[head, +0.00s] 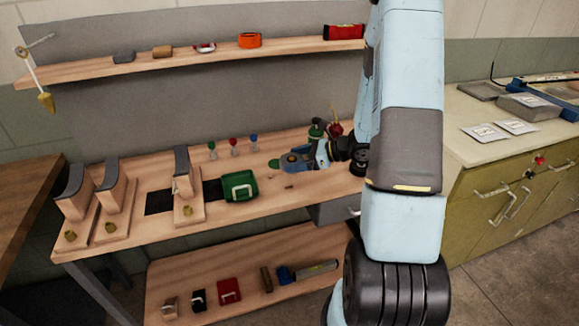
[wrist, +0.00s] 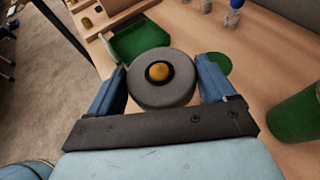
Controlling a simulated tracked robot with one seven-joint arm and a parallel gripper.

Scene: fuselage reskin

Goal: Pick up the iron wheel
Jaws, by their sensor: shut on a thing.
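The iron wheel (wrist: 162,96) is a thick grey disc with a yellow centre inside a dark ring. In the wrist view it sits between the two blue fingers of my gripper (wrist: 165,76), which are shut on its sides.
Small bottles (head: 234,146) and a green container (head: 316,129) stand behind. Wooden stands (head: 108,208) fill the left end.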

